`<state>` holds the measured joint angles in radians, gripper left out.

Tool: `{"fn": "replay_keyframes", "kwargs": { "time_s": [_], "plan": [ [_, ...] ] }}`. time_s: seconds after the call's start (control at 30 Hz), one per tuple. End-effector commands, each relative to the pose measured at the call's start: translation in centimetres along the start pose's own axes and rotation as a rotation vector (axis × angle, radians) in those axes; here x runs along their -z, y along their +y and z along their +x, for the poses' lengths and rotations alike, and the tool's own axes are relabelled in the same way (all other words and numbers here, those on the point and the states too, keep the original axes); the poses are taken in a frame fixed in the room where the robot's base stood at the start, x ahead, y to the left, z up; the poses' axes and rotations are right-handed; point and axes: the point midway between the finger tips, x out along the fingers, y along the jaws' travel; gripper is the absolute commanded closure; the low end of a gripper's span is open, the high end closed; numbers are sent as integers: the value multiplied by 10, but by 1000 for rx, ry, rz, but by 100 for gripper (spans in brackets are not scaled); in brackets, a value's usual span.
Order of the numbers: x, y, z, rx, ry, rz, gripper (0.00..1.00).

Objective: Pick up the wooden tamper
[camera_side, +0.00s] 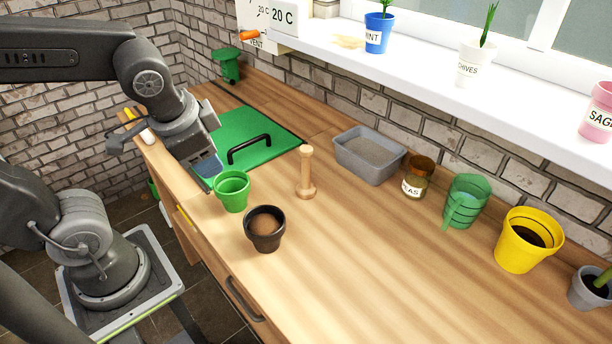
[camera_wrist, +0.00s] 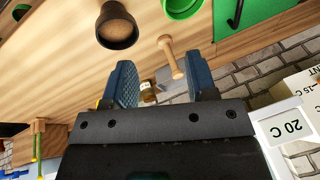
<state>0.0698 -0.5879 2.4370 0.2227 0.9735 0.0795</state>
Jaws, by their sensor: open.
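The wooden tamper (camera_side: 306,175) stands upright on the wooden worktop in the side view, a pale turned piece with a knob on top and a wider foot. It also shows in the wrist view (camera_wrist: 171,57), between the two blue fingers in the picture but apart from them. My gripper (camera_side: 208,172) hangs to the left of the tamper, above the worktop near the green pot and the green panel. In the wrist view my gripper (camera_wrist: 160,72) is open, with nothing held between its fingers.
A green pot (camera_side: 232,190) and a dark brown pot (camera_side: 265,230) stand left of the tamper. A green panel with a black handle (camera_side: 249,149) lies behind. A grey tray (camera_side: 369,155) and a labelled jar (camera_side: 415,180) stand right. The front-right worktop is clear.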

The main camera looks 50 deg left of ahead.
Motion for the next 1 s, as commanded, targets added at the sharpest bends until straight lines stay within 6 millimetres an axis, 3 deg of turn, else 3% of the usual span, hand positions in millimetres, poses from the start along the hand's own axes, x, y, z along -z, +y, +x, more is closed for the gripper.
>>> {"fn": "replay_keyframes", "kwargs": {
  "time_s": [0.23,0.43,0.57,0.7,0.83,1.0],
  "plan": [
    [18,-37,47,303,-355,649,48],
    [66,-57,76,594,-602,1166,48],
    [109,-52,93,806,-733,1468,48],
    [148,-35,108,1011,-824,1699,48],
    [169,-20,115,1133,-865,1812,48],
    [175,-12,125,1182,-879,1854,48]
  ]
}}
